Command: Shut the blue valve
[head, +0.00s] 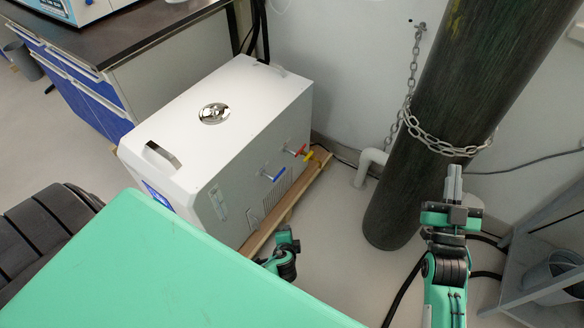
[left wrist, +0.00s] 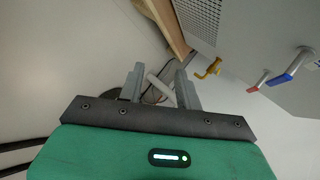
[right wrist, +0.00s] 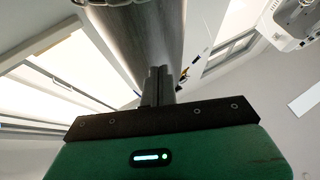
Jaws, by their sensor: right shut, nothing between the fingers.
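The blue valve (head: 272,174) is a small lever handle on the side of the white distiller box (head: 256,126). In the left wrist view the blue valve (left wrist: 288,75) shows at the far right, beside the red valve (left wrist: 258,83) and the yellow valve (left wrist: 208,69). My left gripper (left wrist: 160,86) is open and empty, apart from the valves, which lie to its right in that view. In the head view part of my left arm shows low in front of the box; its fingers are hard to make out. My right gripper (head: 453,182) is shut and empty, in front of the gas cylinder.
A large dark gas cylinder (head: 400,190), chained to the wall, stands right of the box. A wooden board (head: 290,205) runs along the box's base. A white pipe (head: 368,165) is by the wall. A grey shelf (head: 540,240) stands at right. Floor between box and cylinder is clear.

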